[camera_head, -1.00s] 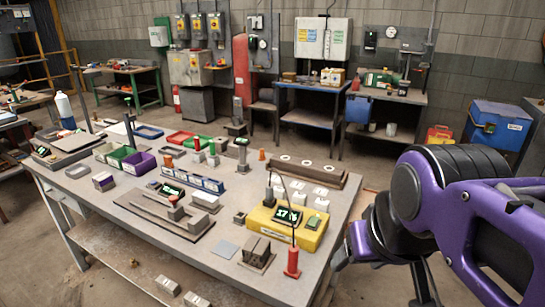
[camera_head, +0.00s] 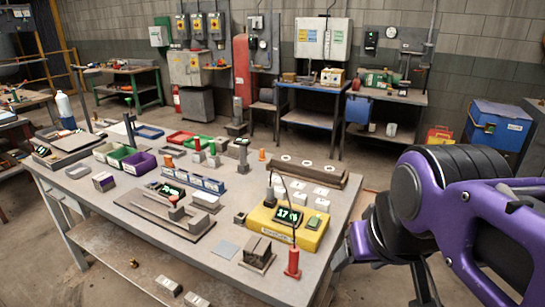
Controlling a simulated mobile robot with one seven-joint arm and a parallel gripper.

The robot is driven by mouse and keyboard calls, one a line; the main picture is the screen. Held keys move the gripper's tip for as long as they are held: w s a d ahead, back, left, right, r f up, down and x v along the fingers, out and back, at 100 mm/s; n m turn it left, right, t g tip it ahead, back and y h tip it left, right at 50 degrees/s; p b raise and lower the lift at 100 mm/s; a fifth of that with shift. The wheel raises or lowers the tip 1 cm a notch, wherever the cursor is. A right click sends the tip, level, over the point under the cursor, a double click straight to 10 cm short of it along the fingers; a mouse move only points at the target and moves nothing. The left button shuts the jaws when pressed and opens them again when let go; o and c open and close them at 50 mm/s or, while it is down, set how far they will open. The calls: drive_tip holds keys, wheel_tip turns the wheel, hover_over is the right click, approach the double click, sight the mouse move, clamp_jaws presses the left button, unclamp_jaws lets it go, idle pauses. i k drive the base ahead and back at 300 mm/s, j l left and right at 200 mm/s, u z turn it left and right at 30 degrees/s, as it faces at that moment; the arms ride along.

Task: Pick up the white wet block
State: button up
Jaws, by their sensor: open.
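Several pale blocks are in view, and I cannot tell which is wet. A whitish block (camera_head: 205,199) sits at the middle of the workbench (camera_head: 225,277), behind a grey rail fixture. Several small white pieces (camera_head: 297,186) lie behind the yellow device. Two pale blocks (camera_head: 196,299) lie on the lower shelf at the front. My gripper (camera_head: 383,278) is at the right end of the bench, with only dark parts showing below my purple arm. It appears open, with nothing seen in it. My arm hides much of it.
A yellow device (camera_head: 313,236) with a display and a red post (camera_head: 292,262) stand at the bench's near right. A dark block on a plate (camera_head: 257,252) is beside them. Coloured bins (camera_head: 139,162) fill the back left. The bench's front left is fairly clear.

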sight(321, 206)
drive_tip(key=l+u, duration=0.2)
drive_tip(key=u, duration=0.25)
drive_tip(key=i+l+u, duration=0.1)
drive_tip(key=l+u, duration=0.15)
drive_tip(key=u, duration=0.2)
drive_tip(key=l+u, duration=0.35)
drive_tip(key=l, duration=1.1)
drive_tip(key=k+l+u, duration=0.15)
drive_tip(key=l, duration=0.55)
drive_tip(key=i+j+z, duration=0.1)
drive_tip(key=j+u, duration=0.1)
drive_tip(key=u, duration=0.25)
drive_tip(key=k, duration=0.05)
